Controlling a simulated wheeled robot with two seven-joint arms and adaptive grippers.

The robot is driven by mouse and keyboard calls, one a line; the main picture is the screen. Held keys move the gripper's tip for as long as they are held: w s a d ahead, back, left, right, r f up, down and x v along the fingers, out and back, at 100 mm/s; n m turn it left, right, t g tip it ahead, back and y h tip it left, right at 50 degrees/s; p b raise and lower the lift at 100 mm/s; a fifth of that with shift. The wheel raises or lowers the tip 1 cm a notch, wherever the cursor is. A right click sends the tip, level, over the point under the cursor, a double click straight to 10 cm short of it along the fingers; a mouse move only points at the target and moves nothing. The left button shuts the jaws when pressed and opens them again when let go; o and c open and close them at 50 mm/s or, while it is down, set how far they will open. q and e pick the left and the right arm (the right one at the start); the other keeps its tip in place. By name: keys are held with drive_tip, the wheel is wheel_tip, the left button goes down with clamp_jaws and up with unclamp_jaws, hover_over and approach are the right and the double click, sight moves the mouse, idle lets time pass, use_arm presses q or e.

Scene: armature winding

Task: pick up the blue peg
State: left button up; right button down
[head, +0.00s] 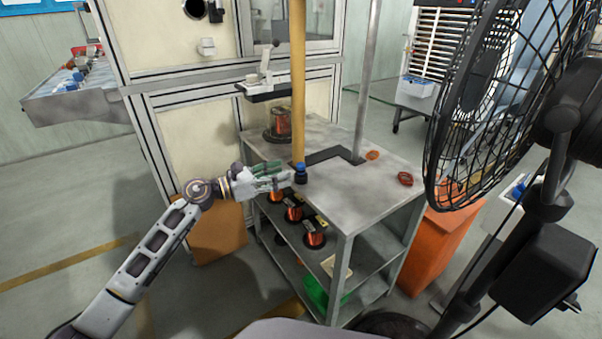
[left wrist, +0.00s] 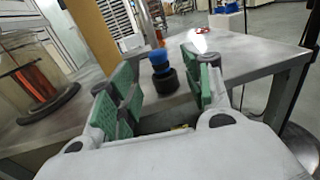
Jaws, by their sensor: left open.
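The blue peg (head: 301,167) stands upright on the grey cart's top (head: 345,195), near its left edge, with a black lower part. In the left wrist view the blue peg (left wrist: 158,60) shows between and beyond the two green-padded fingers. My left gripper (head: 284,178) is open and just left of the peg in the head view. In the left wrist view the left gripper (left wrist: 165,92) has its fingers apart, with nothing held between them. My right gripper is not in view.
A yellow post (head: 298,80) rises right behind the peg. A copper spool (head: 278,125) stands at the back of the cart top, and red-orange coils (head: 405,179) lie at the right. Several spools sit on the shelf below. A large black fan (head: 500,90) is at the right.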

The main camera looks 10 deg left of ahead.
sight(295, 175)
use_arm(q)
drive_tip(key=shift+w+d, duration=0.35)
drive_tip(key=shift+d, duration=0.15)
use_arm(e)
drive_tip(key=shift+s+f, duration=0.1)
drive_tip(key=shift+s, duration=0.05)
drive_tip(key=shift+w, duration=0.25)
use_arm(q)
drive_tip(key=b+x, duration=0.1)
drive_tip(key=x, duration=0.3)
drive_tip(key=shift+w+d+r, duration=0.1)
drive_tip(key=shift+w, duration=0.15)
drive_tip(key=shift+w+d, duration=0.2)
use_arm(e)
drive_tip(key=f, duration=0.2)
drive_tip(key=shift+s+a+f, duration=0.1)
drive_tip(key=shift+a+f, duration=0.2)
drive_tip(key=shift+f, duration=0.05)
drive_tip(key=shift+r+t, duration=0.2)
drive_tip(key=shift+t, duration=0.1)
